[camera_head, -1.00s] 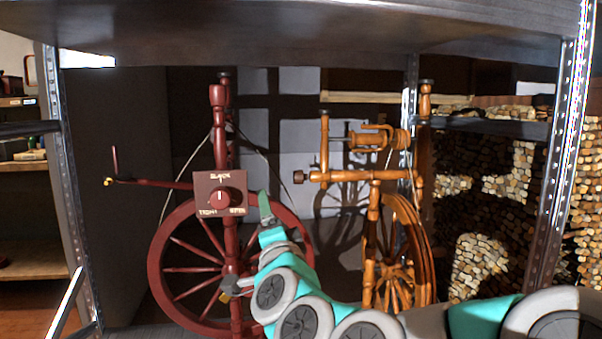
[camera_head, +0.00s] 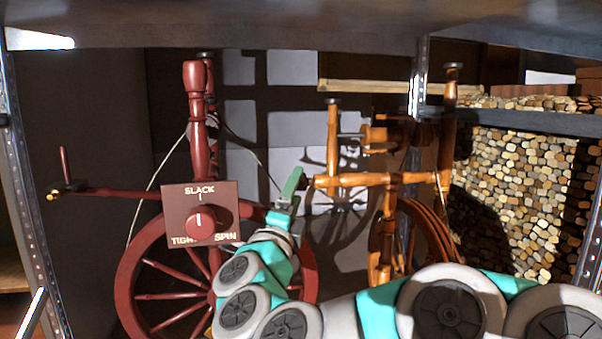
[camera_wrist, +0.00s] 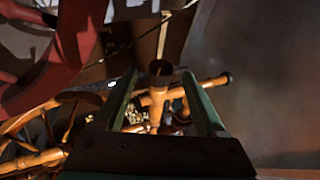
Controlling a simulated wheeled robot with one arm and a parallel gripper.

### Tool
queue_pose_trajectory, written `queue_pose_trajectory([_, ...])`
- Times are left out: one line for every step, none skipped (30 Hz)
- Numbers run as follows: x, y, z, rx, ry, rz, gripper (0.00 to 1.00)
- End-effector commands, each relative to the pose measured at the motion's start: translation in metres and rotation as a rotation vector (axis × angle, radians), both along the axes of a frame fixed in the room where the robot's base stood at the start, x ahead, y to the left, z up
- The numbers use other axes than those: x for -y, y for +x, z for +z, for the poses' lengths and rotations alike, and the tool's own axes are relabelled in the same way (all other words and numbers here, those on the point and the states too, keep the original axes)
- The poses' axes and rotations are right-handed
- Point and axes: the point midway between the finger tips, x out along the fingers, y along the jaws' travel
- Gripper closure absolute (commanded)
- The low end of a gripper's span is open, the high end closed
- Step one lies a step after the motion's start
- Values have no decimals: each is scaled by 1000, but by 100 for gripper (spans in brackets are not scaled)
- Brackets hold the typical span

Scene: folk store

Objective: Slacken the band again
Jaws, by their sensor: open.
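A dark red spinning wheel (camera_head: 197,120) stands at left in the head view. Its square panel (camera_head: 171,205) reads SLACK, TIGHT and SPIN. The panel's round red knob (camera_head: 209,228) has a white mark standing upright, towards SLACK. A thin pale band (camera_head: 146,187) runs from the upper post down towards the wheel rim. My gripper (camera_head: 295,178) is right of the panel, clear of the knob, by the left end of an orange spinning wheel's crossbar. In the wrist view, my gripper (camera_wrist: 158,88) is open and empty, its green fingers apart; the panel is not recognisable there.
The orange spinning wheel (camera_head: 360,181) stands close at right; its wooden parts (camera_wrist: 210,82) show beyond and between my fingers. A shelf board (camera_head: 300,22) hangs overhead, with metal uprights (camera_head: 420,75) at the sides.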

Motion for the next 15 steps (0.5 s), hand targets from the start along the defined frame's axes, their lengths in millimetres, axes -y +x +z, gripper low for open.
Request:
queue_pose_trajectory([2,6,3,1,1,-2,27])
queue_pose_trajectory([4,10,5,1,1,-2,27])
queue_pose_trajectory([5,15,7,2,0,-3,27])
queue_pose_trajectory([6,20,8,2,0,-4,27])
queue_pose_trajectory([7,24,10,1,0,-4,27])
queue_pose_trajectory([8,30,12,0,-1,-3,27])
queue_pose_trajectory([9,34,13,1,-1,-1,27])
queue_pose_trajectory([10,39,15,1,0,-2,27])
queue_pose_trajectory([12,44,17,0,0,-4,27])
queue_pose_trajectory([12,48,18,0,-1,-5,27])
queue_pose_trajectory([13,51,18,-1,-1,-3,27])
queue_pose_trajectory([13,54,19,-2,-2,-2,27])
queue_pose_trajectory([13,56,20,-3,-3,0,27])
queue_pose_trajectory([13,57,20,-3,-3,1,27])
queue_pose_trajectory([13,58,21,-3,-2,3,27])
